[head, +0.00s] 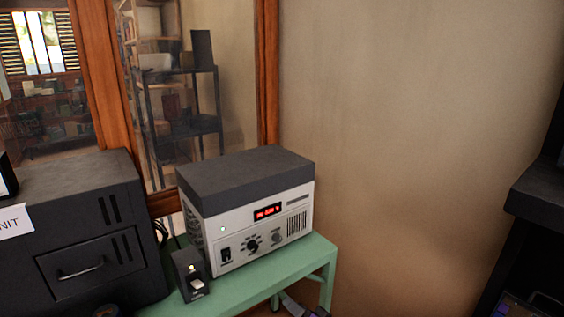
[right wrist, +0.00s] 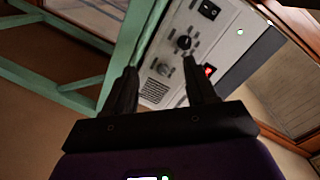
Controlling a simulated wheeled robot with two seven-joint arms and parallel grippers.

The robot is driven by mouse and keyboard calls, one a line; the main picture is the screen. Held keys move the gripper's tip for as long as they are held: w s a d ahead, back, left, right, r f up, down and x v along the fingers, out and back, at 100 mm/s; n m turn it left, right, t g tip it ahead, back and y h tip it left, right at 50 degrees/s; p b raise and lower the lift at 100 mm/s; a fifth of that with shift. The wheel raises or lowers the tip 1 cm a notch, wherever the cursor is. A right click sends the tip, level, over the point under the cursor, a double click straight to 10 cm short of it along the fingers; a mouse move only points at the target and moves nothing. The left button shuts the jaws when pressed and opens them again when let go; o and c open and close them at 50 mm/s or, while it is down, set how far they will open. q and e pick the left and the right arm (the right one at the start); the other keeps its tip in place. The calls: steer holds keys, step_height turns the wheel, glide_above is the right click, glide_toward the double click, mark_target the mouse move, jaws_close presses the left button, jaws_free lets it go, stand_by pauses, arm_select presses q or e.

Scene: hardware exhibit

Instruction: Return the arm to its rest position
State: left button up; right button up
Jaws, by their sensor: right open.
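My right gripper (right wrist: 160,66) is open in the right wrist view, with its two dark fingers apart and nothing seen between them. Beyond the fingertips is the front panel of a grey-white instrument (right wrist: 215,35). In the head view only a small part of my right gripper (head: 300,307) shows at the bottom edge, low beside the green table. The instrument (head: 212,240) stands there on the table, with a dark lid, knobs and a lit red display. My left gripper is not seen.
The green table (head: 318,247) also carries a small dark switch box (head: 189,276). A large black cabinet (head: 75,215) stands at left, and black furniture (head: 540,200) at the right edge. A wood-framed glass pane (head: 267,70) is behind. Bare wall (head: 400,130) fills the middle right.

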steer(key=s+f+g+h+p, duration=0.3)
steer(key=s+f+g, duration=0.3)
steer(key=s+f, duration=0.7)
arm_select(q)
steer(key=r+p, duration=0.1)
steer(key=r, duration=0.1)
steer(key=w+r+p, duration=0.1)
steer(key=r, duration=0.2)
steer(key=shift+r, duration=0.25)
arm_select(e)
steer(key=s+d+f+g+h, duration=0.1)
steer(key=s+d+f+g, duration=0.1)
steer(key=s, duration=0.6)
steer(key=s+d+f+g+h, duration=0.1)
steer(key=s+d+f+g, duration=0.2)
steer(key=s, duration=0.6)
step_height(320, 180, down, 2)
steer(key=shift+s+d+f+g+h, duration=0.15)
steer(key=shift+s+g+h, duration=0.15)
steer(key=shift+g, duration=0.5)
